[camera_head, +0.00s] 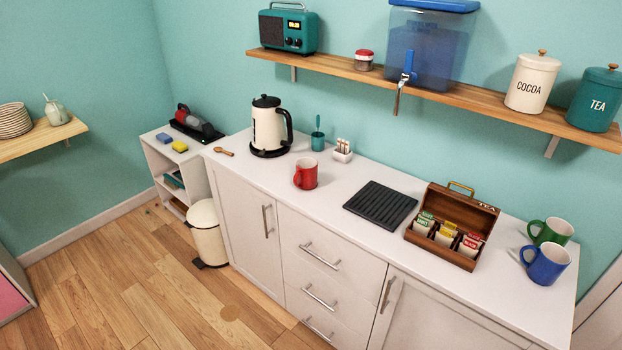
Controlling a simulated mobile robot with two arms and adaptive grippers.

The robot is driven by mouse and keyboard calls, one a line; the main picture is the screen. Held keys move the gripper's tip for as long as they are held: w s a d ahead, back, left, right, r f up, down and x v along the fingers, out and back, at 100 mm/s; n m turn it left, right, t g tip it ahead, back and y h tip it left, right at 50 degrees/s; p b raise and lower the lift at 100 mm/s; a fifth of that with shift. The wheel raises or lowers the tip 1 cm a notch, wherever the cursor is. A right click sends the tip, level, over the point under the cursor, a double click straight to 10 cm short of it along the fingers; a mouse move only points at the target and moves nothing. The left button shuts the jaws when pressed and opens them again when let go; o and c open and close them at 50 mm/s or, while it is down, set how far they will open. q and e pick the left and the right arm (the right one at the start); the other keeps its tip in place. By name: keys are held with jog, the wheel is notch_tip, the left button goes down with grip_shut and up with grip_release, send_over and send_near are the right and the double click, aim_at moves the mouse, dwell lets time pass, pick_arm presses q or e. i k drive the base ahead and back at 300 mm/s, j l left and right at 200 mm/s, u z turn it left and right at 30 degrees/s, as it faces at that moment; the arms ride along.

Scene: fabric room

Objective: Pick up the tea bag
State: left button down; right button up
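Tea bags in paper packets stand in an open wooden tea box (416,239) on the right part of the white counter. Green-labelled packets (425,221) are in the left compartment, yellow ones (447,231) in the middle and red ones (470,243) in the right. The box lid is tilted up at the back, with a brass handle on top. Neither of my grippers shows in the head view.
A black ribbed mat (380,205) lies left of the box. A blue mug (546,264) and a green mug (551,232) stand to its right. A red mug (306,174) and a kettle (268,127) stand farther left. A shelf (460,95) hangs above.

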aim_at(420, 227)
jog(key=i+j+z, duration=0.1)
jog(key=z, duration=0.6)
